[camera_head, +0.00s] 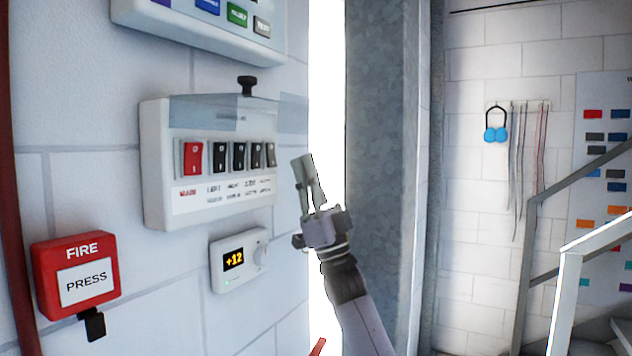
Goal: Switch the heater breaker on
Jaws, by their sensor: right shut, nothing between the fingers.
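The white breaker box (158,165) is on the wall at the left of the middle. It has one red switch (193,158) at its left and several black switches (238,156) to the right of it. Labels sit under the switches, but they are too small to read surely, so I cannot tell which one is the heater. A clear cover (215,112) with a black knob (246,85) is at the top of the box. My right gripper (302,170) is shut and empty, pointing up, just right of the box. My left gripper is not in view.
A white thermostat (240,262) reading +12 is below the box. A red fire button (76,275) is at lower left. Another panel (170,22) hangs above. A grey column (380,150) stands right of my gripper. A stair railing (565,260) is at far right.

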